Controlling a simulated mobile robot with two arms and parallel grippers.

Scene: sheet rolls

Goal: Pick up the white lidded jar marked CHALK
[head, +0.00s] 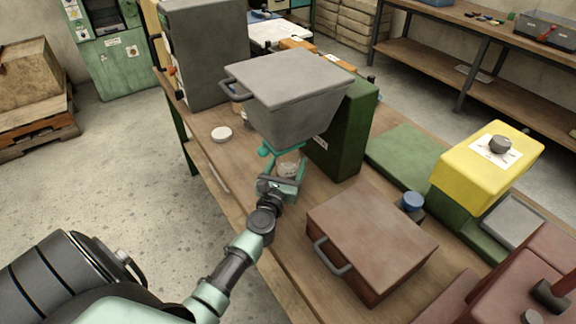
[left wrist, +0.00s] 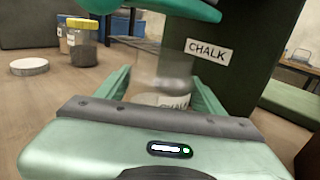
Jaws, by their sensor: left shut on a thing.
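My left gripper (head: 285,176) is shut on a clear-walled jar (head: 289,166) under the grey hopper, beside the green machine body. In the left wrist view the jar (left wrist: 172,101) stands upright between the two fingers (left wrist: 162,92), with part of a CHALK label and white stuff low in it. I cannot tell whether its base touches the table. Its top is partly hidden, and I see no lid on it. A white disc (head: 221,134) like a lid lies on the table to the left; it also shows in the left wrist view (left wrist: 29,66). My right gripper is not in view.
The grey hopper (head: 290,80) hangs close above the jar. The green body (left wrist: 245,60) bears a CHALK sign (left wrist: 209,49). A yellow-lidded jar (left wrist: 82,42) stands behind the disc. A brown case (head: 371,233) sits on the table (head: 215,165) at right.

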